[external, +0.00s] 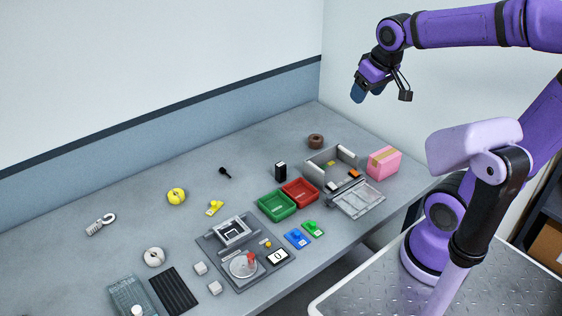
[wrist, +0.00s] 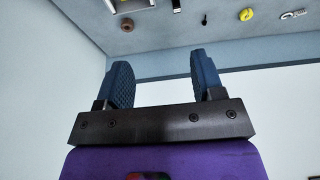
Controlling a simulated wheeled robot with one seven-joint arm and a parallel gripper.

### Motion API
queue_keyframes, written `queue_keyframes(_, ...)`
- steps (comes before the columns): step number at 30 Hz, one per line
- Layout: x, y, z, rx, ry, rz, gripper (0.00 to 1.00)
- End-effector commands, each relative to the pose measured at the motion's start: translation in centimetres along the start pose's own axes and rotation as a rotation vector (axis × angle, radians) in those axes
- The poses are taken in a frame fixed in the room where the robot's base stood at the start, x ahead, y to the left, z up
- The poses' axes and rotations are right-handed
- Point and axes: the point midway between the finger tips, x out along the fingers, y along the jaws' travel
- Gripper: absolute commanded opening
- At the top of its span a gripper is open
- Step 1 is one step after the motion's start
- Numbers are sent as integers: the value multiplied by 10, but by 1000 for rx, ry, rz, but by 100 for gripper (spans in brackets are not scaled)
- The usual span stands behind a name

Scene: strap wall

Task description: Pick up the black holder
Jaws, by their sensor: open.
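A small black holder (external: 280,172), an upright box-like block, stands on the grey table behind the red and green bins. In the wrist view a dark piece of the black holder (wrist: 176,6) shows at the top edge, partly cut off. My gripper (external: 358,92) is raised high above the far right part of the table, well away from the holder. In the wrist view its two blue fingers (wrist: 163,72) are apart with nothing between them.
A green bin (external: 277,205) and a red bin (external: 300,192) stand just in front of the holder. A grey open box (external: 318,163), brown roll (external: 316,141) and pink box (external: 384,162) are to the right. A black spoon-like item (external: 225,172) lies left, with clear table around it.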

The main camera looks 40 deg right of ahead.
Motion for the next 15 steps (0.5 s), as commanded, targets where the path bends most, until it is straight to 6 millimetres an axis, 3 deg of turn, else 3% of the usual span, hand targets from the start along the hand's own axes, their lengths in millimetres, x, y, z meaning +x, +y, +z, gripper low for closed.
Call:
queue_keyframes(6, 44, -5, -50, -5, -66, -2, 62)
queue_keyframes(15, 120, -14, -107, -12, -147, -3, 62)
